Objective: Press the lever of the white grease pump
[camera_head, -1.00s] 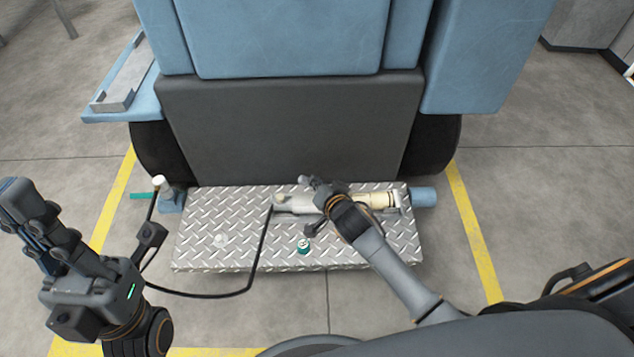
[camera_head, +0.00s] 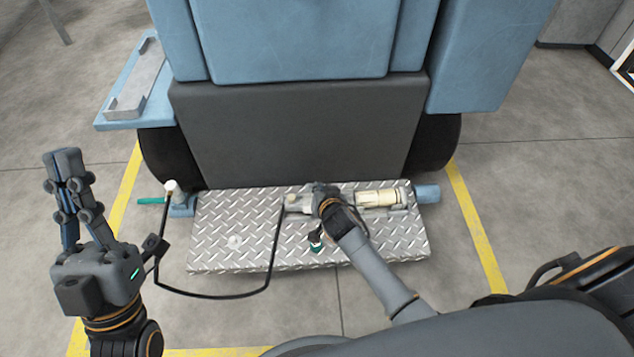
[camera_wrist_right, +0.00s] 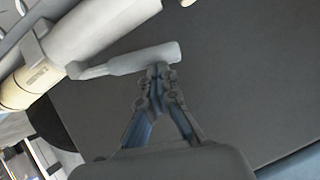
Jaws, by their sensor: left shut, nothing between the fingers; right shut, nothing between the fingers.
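The white grease pump, with a cream barrel (camera_head: 380,198), lies on the diamond-plate step in the head view. It also shows at the upper left of the right wrist view (camera_wrist_right: 85,40). Its grey lever (camera_wrist_right: 125,62) sticks out to the right there. My right gripper (camera_wrist_right: 158,70) is shut and empty, its fingertips at the lever's lower edge near the free end; I cannot tell if they press on it. In the head view my right gripper (camera_head: 322,189) covers the lever and part of the pump. My left gripper (camera_head: 64,158) is shut and empty, far left of the step.
The diamond-plate step (camera_head: 225,220) carries a small green-and-white part (camera_head: 316,245). A black hose (camera_head: 225,297) loops from the pump to a white-topped fitting (camera_head: 171,187) at the left. The blue machine (camera_head: 290,40) and its dark panel (camera_head: 290,130) stand behind.

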